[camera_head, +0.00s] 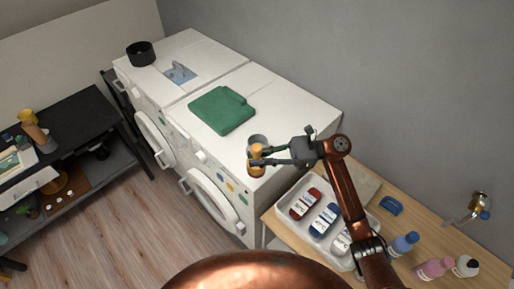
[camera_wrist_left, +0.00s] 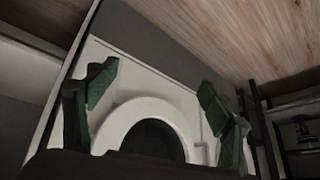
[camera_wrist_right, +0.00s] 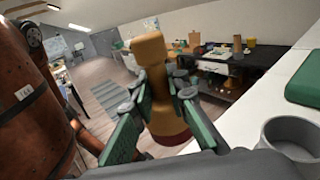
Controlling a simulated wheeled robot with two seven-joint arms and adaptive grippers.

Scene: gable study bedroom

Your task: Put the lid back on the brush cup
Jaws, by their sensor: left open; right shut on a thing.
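My right gripper (camera_head: 262,158) is shut on an orange-tan piece (camera_head: 256,168) above the front of the near white machine top. In the right wrist view this held piece (camera_wrist_right: 165,105) has a rounded head, a narrower neck and a dark red base. I cannot tell for sure whether it is the lid. An open grey cup (camera_head: 257,141) stands upright on the machine top, just behind the gripper; it also shows in the right wrist view (camera_wrist_right: 293,138). My left gripper (camera_wrist_left: 155,95) is open and empty, in front of a white machine's round door; the head view does not show it.
A folded green cloth (camera_head: 222,110) lies on the white machines (camera_head: 262,85). A black round container (camera_head: 140,54) stands at their far end. A white tray (camera_head: 292,222) of bottles sits on the wooden table at right, with several loose bottles beyond. A dark desk (camera_head: 80,118) stands left.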

